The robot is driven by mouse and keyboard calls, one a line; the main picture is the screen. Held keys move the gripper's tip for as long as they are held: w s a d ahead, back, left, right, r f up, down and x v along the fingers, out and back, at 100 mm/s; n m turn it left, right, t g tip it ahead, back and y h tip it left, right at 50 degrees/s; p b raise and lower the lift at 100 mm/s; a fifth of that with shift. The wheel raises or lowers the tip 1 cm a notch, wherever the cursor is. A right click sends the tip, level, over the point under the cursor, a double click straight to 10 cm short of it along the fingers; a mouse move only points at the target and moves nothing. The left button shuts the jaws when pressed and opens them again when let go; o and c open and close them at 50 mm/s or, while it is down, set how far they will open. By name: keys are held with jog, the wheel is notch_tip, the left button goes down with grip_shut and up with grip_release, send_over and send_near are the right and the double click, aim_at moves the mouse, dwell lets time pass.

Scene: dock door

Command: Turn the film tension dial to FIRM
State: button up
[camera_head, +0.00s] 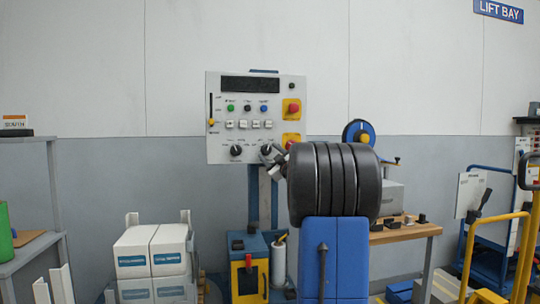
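The control panel (222,128) is a pale upright box on a blue post in front of the wall. Two black dials sit in its bottom row, a left dial (236,150) and a right dial (266,149). Their labels are too small to read, so I cannot tell which is film tension or where FIRM is. My gripper (271,154) is at the panel's lower right, at the right dial and partly covering it. I cannot tell whether it touches or grips the dial, and its finger opening is not clear.
The panel also has a dark display (250,85), several buttons, a slider (211,122) and red knobs on yellow plates (291,107). White boxes (150,252) stand below left. A wooden bench (410,233) and a yellow-railed cart (466,262) stand right.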

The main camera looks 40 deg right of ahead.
jog(key=v, duration=1.7)
jog(key=shift+s, duration=0.2)
jog(key=shift+f, duration=0.1)
jog(key=s+a+f+m+g, duration=0.2)
jog(key=a+f+m+g, duration=0.15)
jog(key=a+f, duration=0.65)
jog(key=s+a+f+m+g, duration=0.1)
jog(key=a+f+m+g, duration=0.3)
jog(key=a, duration=0.9)
jog(key=s+a+f+n+g+y, duration=0.2)
jog(key=s+a+f+g+y, duration=0.4)
jog(key=s+a+f, duration=1.2)
jog(key=s+a+g, duration=0.2)
jog(key=s+a, duration=0.1)
jog(key=shift+s+f, duration=0.3)
jog(key=shift+f, duration=0.05)
jog(key=shift+a, duration=0.1)
